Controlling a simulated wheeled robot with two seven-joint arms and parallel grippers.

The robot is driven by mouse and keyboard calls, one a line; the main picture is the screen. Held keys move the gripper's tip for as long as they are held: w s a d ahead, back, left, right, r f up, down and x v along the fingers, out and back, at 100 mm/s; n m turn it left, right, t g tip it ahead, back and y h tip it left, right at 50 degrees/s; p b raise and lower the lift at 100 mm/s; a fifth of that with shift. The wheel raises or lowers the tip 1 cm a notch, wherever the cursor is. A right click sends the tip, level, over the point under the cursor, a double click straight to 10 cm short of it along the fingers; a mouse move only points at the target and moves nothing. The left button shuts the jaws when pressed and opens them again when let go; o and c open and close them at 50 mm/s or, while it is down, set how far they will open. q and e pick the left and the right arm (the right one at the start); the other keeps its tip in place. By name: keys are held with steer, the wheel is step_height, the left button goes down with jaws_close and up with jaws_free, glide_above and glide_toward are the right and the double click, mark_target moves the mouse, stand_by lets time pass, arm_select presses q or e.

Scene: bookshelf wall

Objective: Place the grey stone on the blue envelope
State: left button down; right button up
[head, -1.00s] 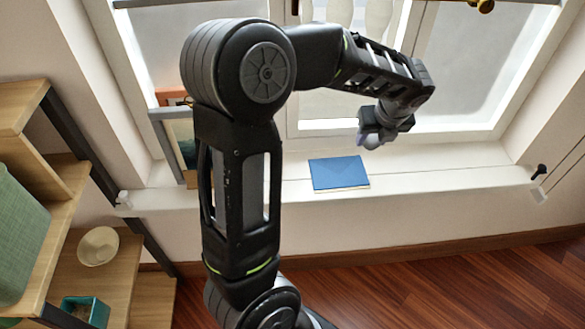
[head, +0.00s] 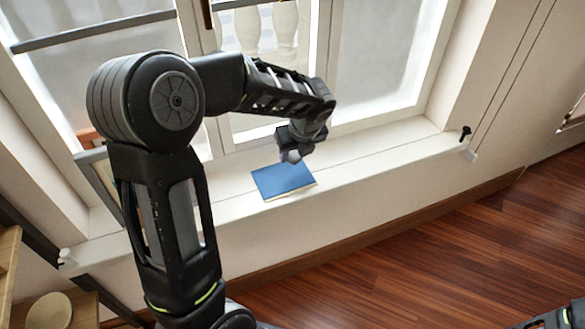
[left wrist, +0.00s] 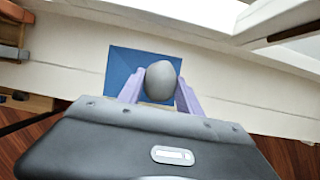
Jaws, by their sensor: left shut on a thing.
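The blue envelope (head: 283,180) lies flat on the white windowsill in the head view. It also shows in the left wrist view (left wrist: 121,68), partly hidden behind the stone and the fingers. My left gripper (head: 291,156) is over the envelope's far edge in the head view. In the left wrist view its pale purple fingers (left wrist: 160,90) are shut on the rounded grey stone (left wrist: 162,78). The stone appears in front of the envelope there; I cannot tell whether it touches it. In the head view a bit of my right arm shows at the bottom right, without its gripper.
The white windowsill (head: 385,150) is clear to the right of the envelope, up to a dark latch (head: 465,133) at its end. The window stands behind. A shelf with a pale bowl (head: 52,311) is at the lower left. A picture frame (head: 100,185) leans at the sill's left.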

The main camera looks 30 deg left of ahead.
mark_target(294, 175)
arm_select(q)
steer(key=shift+f+b, duration=0.65)
steer(key=shift+f, duration=1.85)
steer(key=shift+f, duration=0.2)
steer(key=c, duration=0.8)
jaws_free()
steer(key=shift+r, duration=0.15)
